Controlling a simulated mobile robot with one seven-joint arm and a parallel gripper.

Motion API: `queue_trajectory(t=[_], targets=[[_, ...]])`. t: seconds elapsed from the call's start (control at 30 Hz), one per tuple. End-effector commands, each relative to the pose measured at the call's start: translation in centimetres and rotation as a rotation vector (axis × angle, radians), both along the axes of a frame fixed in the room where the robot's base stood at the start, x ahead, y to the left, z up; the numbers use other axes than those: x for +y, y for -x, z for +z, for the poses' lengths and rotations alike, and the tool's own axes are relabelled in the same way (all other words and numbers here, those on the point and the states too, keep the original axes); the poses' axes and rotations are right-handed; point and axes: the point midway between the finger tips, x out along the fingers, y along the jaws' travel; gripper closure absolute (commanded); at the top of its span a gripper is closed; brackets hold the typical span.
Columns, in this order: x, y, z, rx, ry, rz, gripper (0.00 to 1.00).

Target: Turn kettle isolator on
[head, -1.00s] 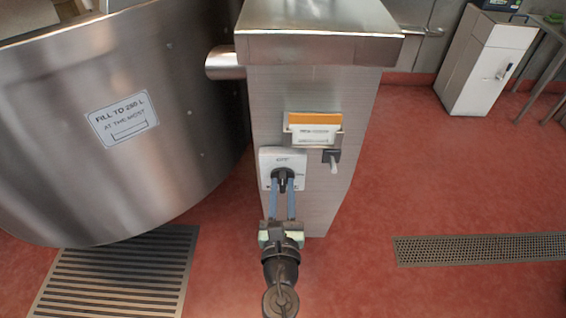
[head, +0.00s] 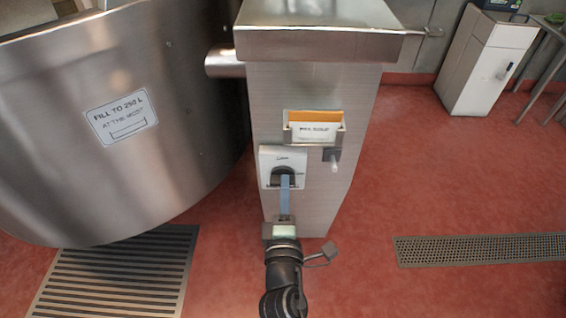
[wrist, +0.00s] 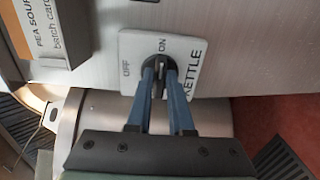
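The kettle isolator (head: 283,168) is a white plate with a dark rotary knob on the front of the steel column. In the wrist view its plate (wrist: 191,57) appears turned sideways, with OFF at the left, ON at the top and KETTLE at the right. My gripper (wrist: 159,72) has its two blue fingers on either side of the dark knob (wrist: 154,62), closed on it. The knob's grip lies in line with the ON mark, crosswise on the panel. In the head view my gripper (head: 285,182) is seen edge-on, one finger hiding the other and part of the knob.
The large steel kettle (head: 190,110) stands close on the left. The red floor at the right is open, with a drain grate (head: 480,249).

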Motion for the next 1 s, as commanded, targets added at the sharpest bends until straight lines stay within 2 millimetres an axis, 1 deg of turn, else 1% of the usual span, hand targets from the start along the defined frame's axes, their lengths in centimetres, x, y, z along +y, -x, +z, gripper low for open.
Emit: queue_trajectory(t=[0.03,0.1,0.17,0.47,0.57,1.0], targets=[[0.0,0.0,0.0,0.000,0.008,0.001,0.70],[0.0,0.0,0.0,0.000,0.010,0.001,0.57],[0.0,0.0,0.0,0.000,0.012,0.000,0.48],[0.0,0.2,0.0,0.001,0.016,0.000,0.48],[0.0,1.0,-0.1,0.002,0.016,0.000,0.48],[-0.1,6.2,-0.2,0.002,0.017,-0.001,0.48]])
